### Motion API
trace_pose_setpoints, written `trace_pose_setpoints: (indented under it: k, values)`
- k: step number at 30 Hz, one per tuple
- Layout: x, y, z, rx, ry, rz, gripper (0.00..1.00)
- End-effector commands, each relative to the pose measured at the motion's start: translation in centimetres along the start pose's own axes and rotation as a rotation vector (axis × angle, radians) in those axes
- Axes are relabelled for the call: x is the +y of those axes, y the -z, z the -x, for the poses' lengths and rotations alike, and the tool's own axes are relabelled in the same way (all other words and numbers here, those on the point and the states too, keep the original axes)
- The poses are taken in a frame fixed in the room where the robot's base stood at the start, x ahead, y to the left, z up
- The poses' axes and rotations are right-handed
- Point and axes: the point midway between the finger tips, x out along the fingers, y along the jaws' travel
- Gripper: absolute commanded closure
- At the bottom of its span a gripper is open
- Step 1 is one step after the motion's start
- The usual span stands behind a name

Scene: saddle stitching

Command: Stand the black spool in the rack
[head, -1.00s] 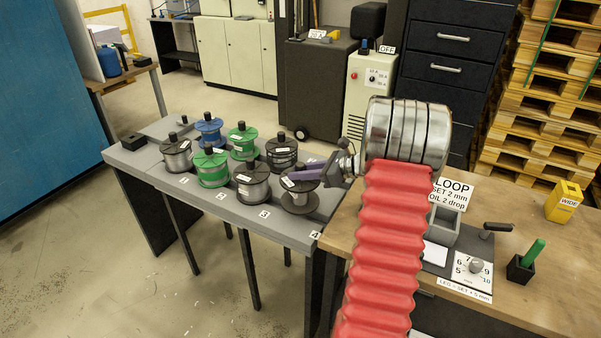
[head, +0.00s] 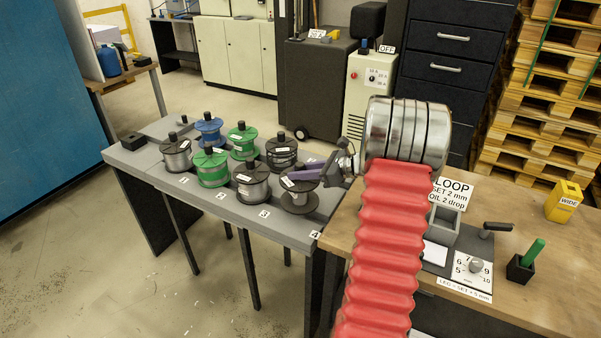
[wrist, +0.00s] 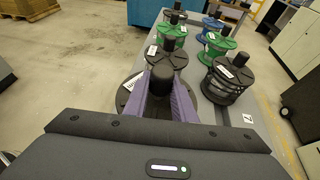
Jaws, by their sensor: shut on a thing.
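The black spool (head: 299,198), with dark flanges, a pale narrow core and a white label, stands upright at the right end of the grey rack (head: 262,228), near the number 4. My gripper (head: 297,176) reaches it from the right with purple fingers. In the wrist view the fingers (wrist: 162,84) are shut on the black knob on top of the black spool, one on each side. The spool's top flange (wrist: 127,97) shows beside the left finger. Its underside and how it meets the rack are hidden.
Close to the held spool stand a grey spool (head: 252,186) and a dark spool (head: 282,158). Green, blue and silver spools stand farther left. A wooden bench (head: 540,290) with a yellow block (head: 563,203) and a green-handled tool (head: 534,252) lies to the right.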

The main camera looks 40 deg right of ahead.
Motion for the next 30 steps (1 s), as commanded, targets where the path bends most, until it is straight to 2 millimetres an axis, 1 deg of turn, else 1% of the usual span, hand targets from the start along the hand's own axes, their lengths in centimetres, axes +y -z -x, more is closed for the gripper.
trace_pose_setpoints:
  k: [11, 30]
  values:
    - [-0.1, 0.0, 0.1, -0.001, 0.0, 0.001, 1.0]
    - [-0.1, 1.0, -0.3, -0.001, 0.002, 0.0, 1.0]
